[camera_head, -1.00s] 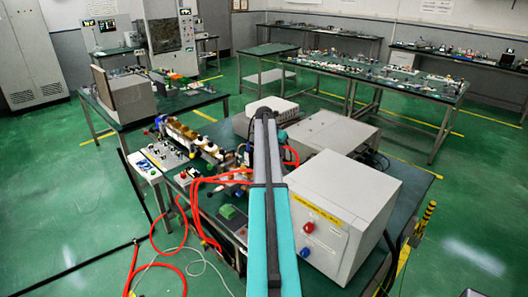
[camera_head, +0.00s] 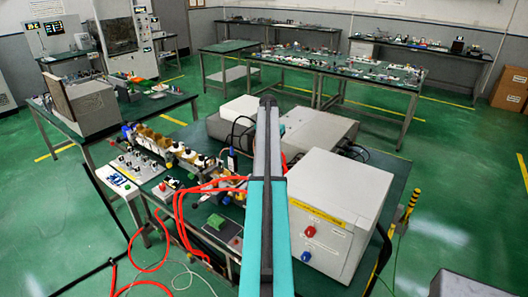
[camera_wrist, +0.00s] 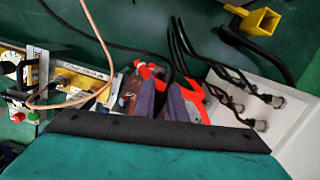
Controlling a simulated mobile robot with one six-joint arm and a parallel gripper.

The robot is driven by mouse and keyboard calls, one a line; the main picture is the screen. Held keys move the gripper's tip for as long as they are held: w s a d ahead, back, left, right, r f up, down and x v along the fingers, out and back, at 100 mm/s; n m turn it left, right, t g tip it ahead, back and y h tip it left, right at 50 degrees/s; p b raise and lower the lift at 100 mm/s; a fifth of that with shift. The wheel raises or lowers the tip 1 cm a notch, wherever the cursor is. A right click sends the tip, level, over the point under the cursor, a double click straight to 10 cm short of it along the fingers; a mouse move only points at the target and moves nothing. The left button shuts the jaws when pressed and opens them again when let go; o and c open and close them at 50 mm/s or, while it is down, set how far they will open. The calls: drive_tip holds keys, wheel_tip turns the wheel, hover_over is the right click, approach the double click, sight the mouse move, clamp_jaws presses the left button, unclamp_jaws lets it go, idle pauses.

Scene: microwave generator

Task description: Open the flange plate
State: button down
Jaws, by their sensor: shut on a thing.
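My gripper (camera_wrist: 163,101) shows in the wrist view as two purple-grey fingers above the dark edge of the wrist. It is shut on a part mostly hidden between the fingers, which I take to be the flange plate; its outline is not clear. Red-orange parts or hose (camera_wrist: 190,92) lie close around the fingers. In the head view my own arm covers the gripper and the flange plate. The row of brass and white waveguide parts (camera_head: 165,143) runs along the bench towards the arm from the left.
The big beige box (camera_head: 335,205) with red and blue knobs stands close right of my arm. Red hoses (camera_head: 180,212) loop off the bench's front left. Dark cables (camera_wrist: 185,50) plug into a white box (camera_wrist: 280,128). The green floor at right is mostly clear.

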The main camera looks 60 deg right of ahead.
drive_tip(key=shift+s+f, duration=0.25)
drive_tip(key=shift+s, duration=0.1)
drive_tip(key=c, duration=1.8)
unclamp_jaws()
drive_tip(key=shift+r, duration=0.1)
drive_tip(key=shift+c, duration=0.2)
drive_tip(key=shift+w, duration=0.2)
drive_tip(key=shift+r, duration=0.1)
drive_tip(key=shift+r+b, duration=0.4)
drive_tip(key=shift+r, duration=0.3)
wheel_tip(320, 180, up, 12)
drive_tip(key=a, duration=0.1)
drive_tip(key=shift+a+b, duration=0.25)
drive_tip(key=shift+b, duration=0.1)
drive_tip(key=shift+w+a, duration=0.1)
